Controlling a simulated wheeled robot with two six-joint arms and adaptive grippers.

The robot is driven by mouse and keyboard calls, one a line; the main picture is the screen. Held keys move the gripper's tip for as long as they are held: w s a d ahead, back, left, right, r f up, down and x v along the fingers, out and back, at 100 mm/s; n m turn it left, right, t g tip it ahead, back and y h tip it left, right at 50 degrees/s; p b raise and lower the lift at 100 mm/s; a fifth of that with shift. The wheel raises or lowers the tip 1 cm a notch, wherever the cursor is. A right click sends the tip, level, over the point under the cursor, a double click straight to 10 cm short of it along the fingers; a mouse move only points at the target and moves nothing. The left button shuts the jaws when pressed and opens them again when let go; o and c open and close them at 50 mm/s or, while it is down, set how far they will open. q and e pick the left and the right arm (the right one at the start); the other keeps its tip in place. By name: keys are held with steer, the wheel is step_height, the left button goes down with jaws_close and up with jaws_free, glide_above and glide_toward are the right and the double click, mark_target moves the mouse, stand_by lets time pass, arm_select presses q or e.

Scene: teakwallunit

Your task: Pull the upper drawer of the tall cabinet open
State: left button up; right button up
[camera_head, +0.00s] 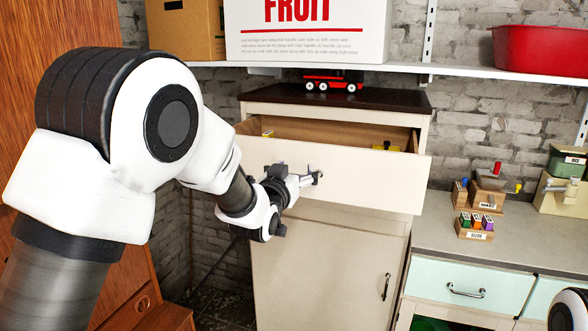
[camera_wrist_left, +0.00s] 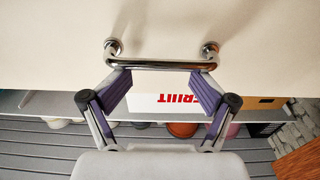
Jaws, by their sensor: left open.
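The tall cabinet (camera_head: 320,262) is cream with a dark top. Its upper drawer (camera_head: 365,175) stands pulled out, and the inside shows behind its front, with small yellow things in it. My left gripper (camera_head: 312,178) is at the drawer front in the head view. In the left wrist view my left gripper (camera_wrist_left: 160,88) is open, its two purple-grey pads apart. The chrome drawer handle (camera_wrist_left: 162,65) lies across at the fingertips. I cannot tell whether the fingers touch it. My right gripper is out of view.
Below the drawer is a closed door with a dark handle (camera_head: 386,287). A red toy truck (camera_head: 333,80) stands on the cabinet top. A grey counter (camera_head: 545,240) with small boxes is at right. A brown wooden unit (camera_head: 60,60) is at left.

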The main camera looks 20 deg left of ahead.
arm_select(q)
step_height(320, 180, down, 2)
steer(key=shift+s+g, duration=0.15)
steer(key=shift+g, duration=0.15)
steer(key=s+r, duration=0.2)
steer(key=s, duration=1)
steer(key=s+a+f+g, duration=0.1)
steer(key=s+f+g, duration=0.2)
steer(key=f, duration=0.9)
steer(key=s+a+f+n+g, duration=0.1)
steer(key=s+f+g, duration=0.1)
steer(key=f, duration=1)
steer(key=s+a+f+g, duration=0.1)
steer(key=s+f+g, duration=0.2)
steer(key=f, duration=0.9)
steer(key=s+f+g, duration=0.5)
steer(key=s+f, duration=0.2)
steer(key=s, duration=0.5)
steer(key=s+a+f+g, duration=0.1)
steer(key=s+f+g, duration=0.3)
steer(key=s, duration=0.9)
step_height(320, 180, down, 4)
steer(key=shift+s+r+g+y, duration=0.15)
steer(key=shift+g+y, duration=0.15)
steer(key=shift+g, duration=0.1)
